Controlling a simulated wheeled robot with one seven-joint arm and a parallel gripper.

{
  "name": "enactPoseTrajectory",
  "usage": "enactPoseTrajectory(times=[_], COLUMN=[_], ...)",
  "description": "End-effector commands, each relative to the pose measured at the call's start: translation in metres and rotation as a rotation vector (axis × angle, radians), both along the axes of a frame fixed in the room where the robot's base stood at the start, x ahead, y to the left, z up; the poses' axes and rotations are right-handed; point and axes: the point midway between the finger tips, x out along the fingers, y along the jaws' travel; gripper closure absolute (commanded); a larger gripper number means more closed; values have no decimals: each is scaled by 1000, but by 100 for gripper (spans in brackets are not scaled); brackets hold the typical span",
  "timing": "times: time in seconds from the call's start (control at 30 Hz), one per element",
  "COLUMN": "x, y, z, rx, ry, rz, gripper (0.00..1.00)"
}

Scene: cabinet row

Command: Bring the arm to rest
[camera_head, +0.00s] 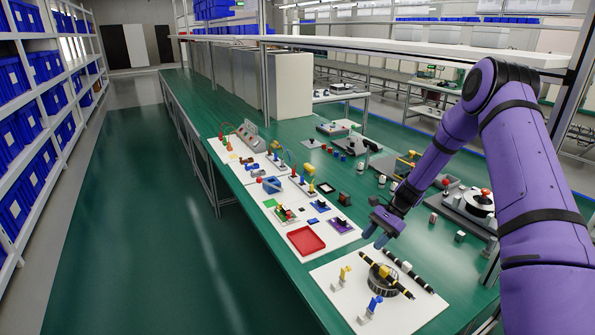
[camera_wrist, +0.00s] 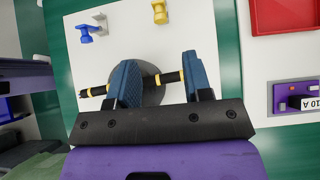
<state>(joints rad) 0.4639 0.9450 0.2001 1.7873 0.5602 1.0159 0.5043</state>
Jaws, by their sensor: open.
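My purple arm (camera_head: 540,170) reaches in from the right over the green workbench. My gripper (camera_head: 381,235) hangs above the bench near the white board with the round dark base; no held object shows. In the wrist view my gripper (camera_wrist: 158,75) has its two blue fingers apart. A black-and-yellow rod (camera_head: 378,270) lies across the round dark base (camera_head: 383,283). In the wrist view the rod (camera_wrist: 98,91) shows below and beyond the fingers, partly hidden by them. I cannot judge the exact gap between fingers and rod.
A red tray (camera_head: 306,240), a yellow holder (camera_head: 342,276) and a blue holder (camera_head: 370,306) are near the gripper. A black rod (camera_head: 408,271) lies beside the base. Shelf posts and an overhead shelf (camera_head: 400,46) run along the bench. The left aisle (camera_head: 120,200) is clear.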

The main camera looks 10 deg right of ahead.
Motion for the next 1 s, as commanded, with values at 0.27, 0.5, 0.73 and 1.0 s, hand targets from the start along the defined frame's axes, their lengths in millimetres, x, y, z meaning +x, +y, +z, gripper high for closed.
enactPoseTrajectory(times=[0.27,0.5,0.73,1.0], x=[-4,-22,-50,-95], y=[7,18,31,46], z=[61,141,210,280], rx=[-72,-173,-267,-374], ry=[-101,-236,-363,-510], rz=[104,251,386,539], gripper=[54,54,54,54])
